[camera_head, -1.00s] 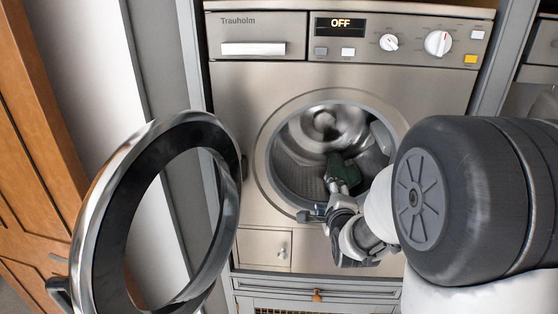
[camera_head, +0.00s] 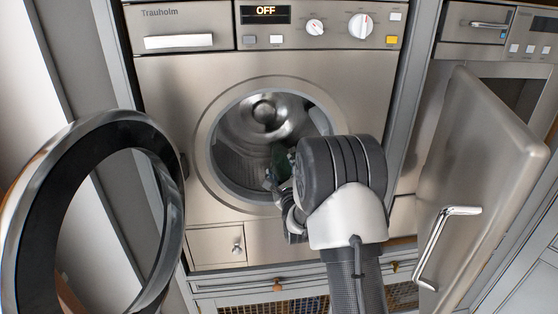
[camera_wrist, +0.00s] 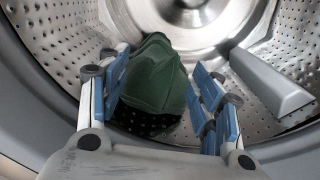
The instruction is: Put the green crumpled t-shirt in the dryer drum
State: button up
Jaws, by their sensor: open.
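The green crumpled t-shirt (camera_wrist: 152,78) is inside the dryer drum (camera_wrist: 60,40), low in the drum, in the wrist view. In the head view only a dark green bit of the t-shirt (camera_head: 281,158) shows inside the drum (camera_head: 236,130), mostly hidden by my arm. My gripper (camera_wrist: 165,85) is open at the drum mouth, with its blue-padded fingers on either side of the t-shirt. I cannot tell whether the fingers touch it. In the head view my gripper (camera_head: 272,182) is partly hidden behind my wrist.
The round dryer door (camera_head: 168,215) stands open at the left. A drum paddle (camera_wrist: 270,82) juts out at the right in the wrist view. At the right, another appliance's door (camera_head: 480,170) with a bar handle stands open. The dryer display (camera_head: 265,14) reads OFF.

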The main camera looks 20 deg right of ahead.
aim_at(279, 152)
jog(key=x, duration=0.8)
jog(key=shift+w+b, duration=0.2)
jog(key=shift+b, duration=0.15)
jog(key=shift+c, duration=0.3)
jog(key=c, duration=1.2)
jog(key=o, duration=0.5)
jog(key=c, duration=0.5)
jog(key=shift+r, duration=1.55)
jog(key=shift+d, duration=0.1)
notch_tip(279, 152, up, 12)
jog(key=p, duration=0.4)
jog(key=shift+f, duration=0.25)
